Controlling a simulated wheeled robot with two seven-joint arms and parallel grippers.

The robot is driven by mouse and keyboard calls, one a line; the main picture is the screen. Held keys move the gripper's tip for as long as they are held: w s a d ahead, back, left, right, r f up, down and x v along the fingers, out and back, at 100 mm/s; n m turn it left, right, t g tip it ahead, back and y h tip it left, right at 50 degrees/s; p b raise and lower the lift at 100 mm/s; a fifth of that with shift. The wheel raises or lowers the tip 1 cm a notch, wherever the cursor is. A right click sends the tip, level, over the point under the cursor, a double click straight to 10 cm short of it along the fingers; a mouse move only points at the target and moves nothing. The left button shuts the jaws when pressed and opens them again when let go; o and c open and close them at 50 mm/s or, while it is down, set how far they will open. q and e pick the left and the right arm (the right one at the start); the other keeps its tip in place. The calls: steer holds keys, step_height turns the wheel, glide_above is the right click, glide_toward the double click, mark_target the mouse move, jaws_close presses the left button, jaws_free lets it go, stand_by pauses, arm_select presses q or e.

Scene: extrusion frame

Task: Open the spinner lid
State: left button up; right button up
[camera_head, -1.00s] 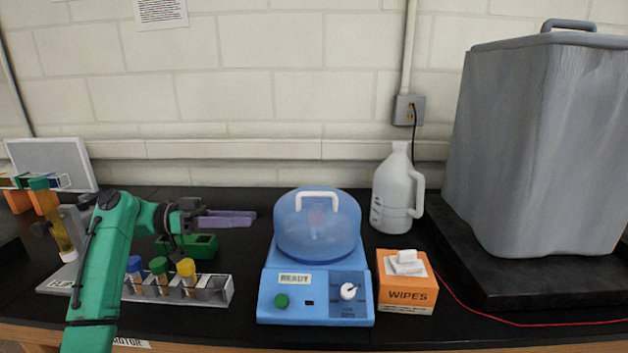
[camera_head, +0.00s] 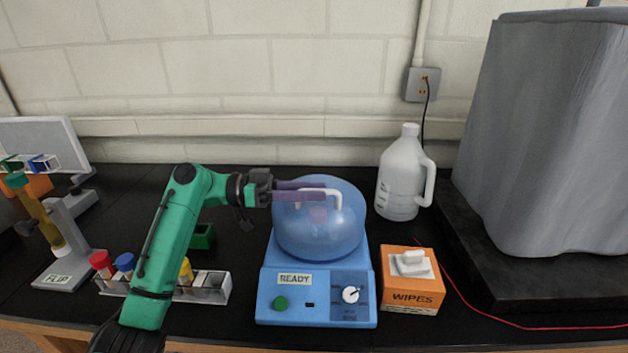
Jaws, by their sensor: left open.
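The spinner (camera_head: 317,296) is a blue machine with a READY label, a green button and a dial. Its translucent blue domed lid (camera_head: 318,238) is down on the base, with a white handle (camera_head: 336,197) on top. My left gripper (camera_head: 325,192) is open, its purple fingers reaching from the left over the top of the lid at the handle. The fingers overlap the handle in this view; I cannot tell whether they touch it. My right gripper is not in view.
A tube rack (camera_head: 212,287) with colored caps stands left, partly behind my arm. A white jug (camera_head: 401,178) stands behind right of the spinner, and a wipes box (camera_head: 409,282) right of it. A large grey covered bin (camera_head: 550,140) fills the right side.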

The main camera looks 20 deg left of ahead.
arm_select(q)
steer(key=shift+d, duration=0.4)
steer(key=shift+a, duration=0.1)
jaws_close()
stand_by(1.0)
